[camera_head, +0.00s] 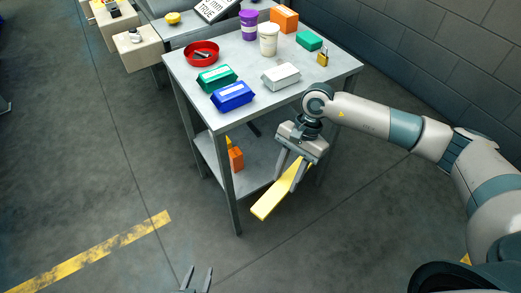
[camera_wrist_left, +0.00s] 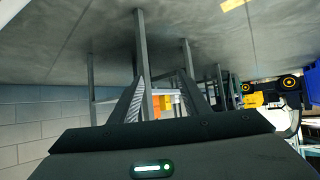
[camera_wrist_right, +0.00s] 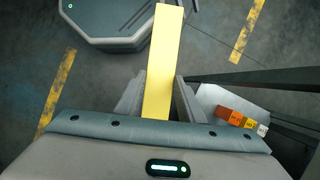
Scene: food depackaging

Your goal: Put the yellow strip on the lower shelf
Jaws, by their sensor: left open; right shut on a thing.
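The yellow strip (camera_head: 279,193) is a long flat bar. My right gripper (camera_head: 293,172) is shut on it near one end and holds it tilted in the air, in front of the table's near right side. It also shows in the right wrist view (camera_wrist_right: 163,65), between the fingers. The lower shelf (camera_head: 253,181) is the grey board under the tabletop, partly hidden by my right gripper and the strip. My left gripper (camera_head: 196,279) is open and empty at the bottom edge of the head view, well away from the table; its fingers also show in the left wrist view (camera_wrist_left: 165,100).
An orange block (camera_head: 236,158) stands on the lower shelf. The tabletop (camera_head: 290,98) holds a red bowl (camera_head: 201,53), a blue box (camera_head: 232,96), a green box (camera_head: 216,77), a white box (camera_head: 281,76) and a padlock (camera_head: 323,58). Table legs (camera_head: 229,190) frame the shelf opening.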

